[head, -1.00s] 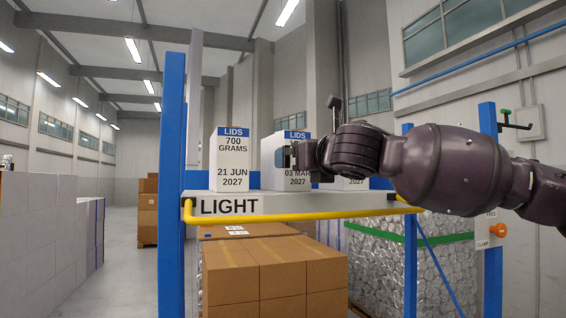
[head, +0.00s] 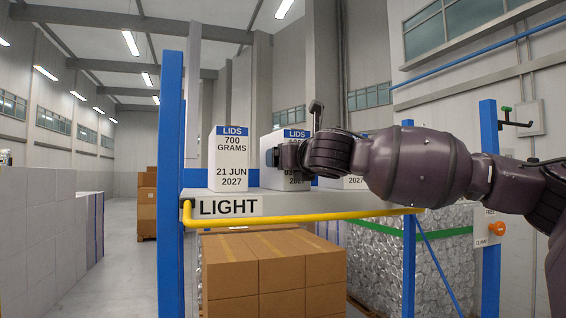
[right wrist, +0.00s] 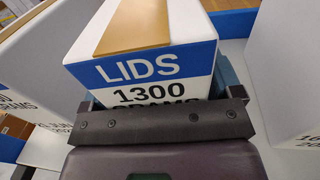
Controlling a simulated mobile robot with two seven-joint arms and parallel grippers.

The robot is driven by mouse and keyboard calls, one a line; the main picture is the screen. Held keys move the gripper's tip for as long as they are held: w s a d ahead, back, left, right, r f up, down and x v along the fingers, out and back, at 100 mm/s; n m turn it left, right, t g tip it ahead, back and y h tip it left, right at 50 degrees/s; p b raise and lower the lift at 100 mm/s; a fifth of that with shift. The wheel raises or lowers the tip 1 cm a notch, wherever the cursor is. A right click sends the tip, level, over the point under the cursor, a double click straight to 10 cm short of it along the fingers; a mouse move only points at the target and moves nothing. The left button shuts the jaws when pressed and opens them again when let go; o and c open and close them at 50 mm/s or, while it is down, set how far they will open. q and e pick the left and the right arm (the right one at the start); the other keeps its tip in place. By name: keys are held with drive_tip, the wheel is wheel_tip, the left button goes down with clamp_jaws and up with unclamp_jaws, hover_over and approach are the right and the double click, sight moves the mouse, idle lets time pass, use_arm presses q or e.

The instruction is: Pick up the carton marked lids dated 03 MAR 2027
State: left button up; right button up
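The carton marked lids dated 03 MAR 2027 (head: 268,177) stands upright on the shelf, in the middle of three. My right gripper (head: 279,157) is at its front and covers part of its label. In the right wrist view the carton (right wrist: 145,68) reads LIDS 1300, and my right gripper (right wrist: 160,92) has a finger along either side of it. I cannot tell whether the fingers press on it. The carton's base is hidden in the wrist view. My left gripper is not in view.
A 700 grams carton dated 21 JUN 2027 (head: 229,160) stands to the left. A third carton (head: 356,183) is mostly hidden behind my right arm. The shelf marked LIGHT (head: 300,205) has a yellow front rail (head: 300,222) and a blue post (head: 170,180) at left.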

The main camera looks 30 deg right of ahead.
drive_tip(key=c, duration=1.4)
drive_tip(key=shift+r, duration=0.2)
clamp_jaws()
